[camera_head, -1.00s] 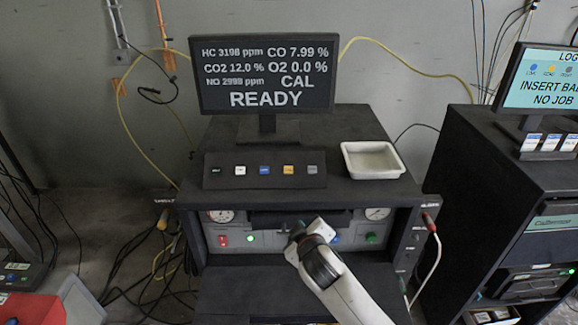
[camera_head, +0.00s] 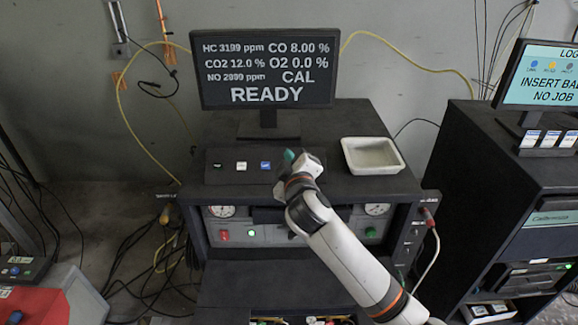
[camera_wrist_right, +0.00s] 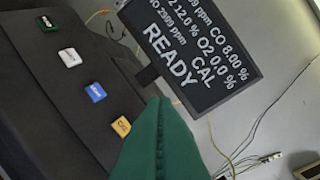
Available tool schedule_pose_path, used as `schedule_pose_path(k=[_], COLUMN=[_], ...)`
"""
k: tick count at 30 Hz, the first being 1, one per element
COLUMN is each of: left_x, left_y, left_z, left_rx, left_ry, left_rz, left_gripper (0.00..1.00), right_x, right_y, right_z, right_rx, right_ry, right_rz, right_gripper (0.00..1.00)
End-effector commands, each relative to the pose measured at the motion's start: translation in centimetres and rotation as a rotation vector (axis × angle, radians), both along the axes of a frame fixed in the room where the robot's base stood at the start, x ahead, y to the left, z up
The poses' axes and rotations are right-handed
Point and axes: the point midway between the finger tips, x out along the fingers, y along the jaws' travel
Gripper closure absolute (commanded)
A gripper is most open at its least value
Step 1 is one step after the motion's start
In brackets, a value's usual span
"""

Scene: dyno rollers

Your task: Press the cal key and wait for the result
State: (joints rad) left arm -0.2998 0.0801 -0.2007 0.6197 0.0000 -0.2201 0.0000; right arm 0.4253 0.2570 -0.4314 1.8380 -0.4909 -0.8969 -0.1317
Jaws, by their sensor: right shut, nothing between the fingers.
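The key strip (camera_head: 222,176) lies on top of the dark analyser cabinet, in front of the monitor. It carries a dark key (camera_wrist_right: 47,23), a white key (camera_wrist_right: 69,57), a blue key (camera_wrist_right: 95,92) and a yellow key (camera_wrist_right: 121,127); their labels are too small to read. My right gripper (camera_head: 289,156) is shut and empty, with green fingers, over the right part of the strip. It hides the keys there in the head view. Contact with a key cannot be told. The monitor (camera_head: 266,70) reads "CAL READY" with CO 8.00 %. My left gripper is out of view.
A white tray (camera_head: 372,156) stands on the cabinet top, right of my gripper. Gauges and lit buttons (camera_head: 251,233) are on the front panel below. A second dark cabinet (camera_head: 500,170) with a screen stands at the right. Cables hang at the left.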

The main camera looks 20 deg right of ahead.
Motion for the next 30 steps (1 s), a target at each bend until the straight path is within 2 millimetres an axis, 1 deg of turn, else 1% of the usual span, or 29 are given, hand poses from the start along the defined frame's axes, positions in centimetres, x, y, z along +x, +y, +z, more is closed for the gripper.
schedule_pose_path(k=[1, 5, 9, 14, 21, 30], left_x=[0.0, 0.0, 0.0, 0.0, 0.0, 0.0], left_y=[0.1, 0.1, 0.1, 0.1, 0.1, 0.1], left_z=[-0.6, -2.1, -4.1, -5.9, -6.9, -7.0], left_rx=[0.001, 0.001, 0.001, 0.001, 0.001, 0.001], left_ry=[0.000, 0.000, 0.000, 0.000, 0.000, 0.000], left_rz=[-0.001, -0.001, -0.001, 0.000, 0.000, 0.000], left_gripper=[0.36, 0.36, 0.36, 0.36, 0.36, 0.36], right_x=[0.2, 1.1, 2.4, 3.7, 5.0, 5.3], right_y=[-0.1, -0.4, -0.7, -1.2, -1.4, -1.5], right_z=[-0.6, -1.9, -3.6, -5.2, -6.4, -6.5], right_rx=[-0.001, 0.000, -0.001, -0.001, 0.000, 0.000], right_ry=[0.001, 0.000, 0.000, 0.001, 0.001, 0.000], right_rz=[-0.001, -0.001, -0.001, -0.002, -0.001, 0.000], right_gripper=[1.00, 1.00, 1.00, 1.00, 1.00, 1.00])
